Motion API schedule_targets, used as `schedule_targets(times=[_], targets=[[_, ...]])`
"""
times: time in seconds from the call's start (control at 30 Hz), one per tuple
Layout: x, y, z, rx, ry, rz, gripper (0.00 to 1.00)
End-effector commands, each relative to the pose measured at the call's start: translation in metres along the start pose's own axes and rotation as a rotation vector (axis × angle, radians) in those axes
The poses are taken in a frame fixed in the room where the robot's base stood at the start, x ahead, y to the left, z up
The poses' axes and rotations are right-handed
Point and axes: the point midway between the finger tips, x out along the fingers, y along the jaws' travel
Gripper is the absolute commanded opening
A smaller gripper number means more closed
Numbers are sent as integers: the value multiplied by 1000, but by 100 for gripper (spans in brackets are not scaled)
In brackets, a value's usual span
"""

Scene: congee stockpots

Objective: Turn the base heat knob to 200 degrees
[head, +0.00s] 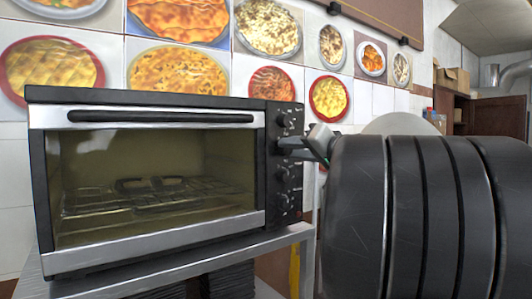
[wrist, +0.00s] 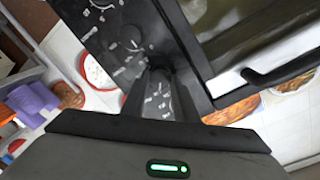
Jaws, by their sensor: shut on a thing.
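The toaster oven (head: 150,170) stands at left centre in the head view, its control panel (head: 282,185) down the right side of its front. A column of dark knobs runs down the panel, with one knob (head: 283,120) above my gripper and others (head: 282,174) below it. My gripper (head: 287,146) reaches in from the right and is shut on a knob second from the top. In the wrist view my gripper (wrist: 157,78) points at the panel (wrist: 115,35), the fingers on either side of the dark held knob, mostly hidden. Dial markings are too small to read, so its setting cannot be told.
The glass door (head: 150,185) is closed, with its handle (head: 155,117) along the top and a wire rack behind it. The oven rests on a metal stand (head: 190,259). A wall with food pictures (head: 180,75) is behind. My arm fills the right foreground.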

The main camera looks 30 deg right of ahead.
Motion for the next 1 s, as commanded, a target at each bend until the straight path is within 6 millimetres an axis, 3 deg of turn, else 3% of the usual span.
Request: schedule_targets(times=[1.0], targets=[[0, 2, -1, 965, -54, 13, 5]])
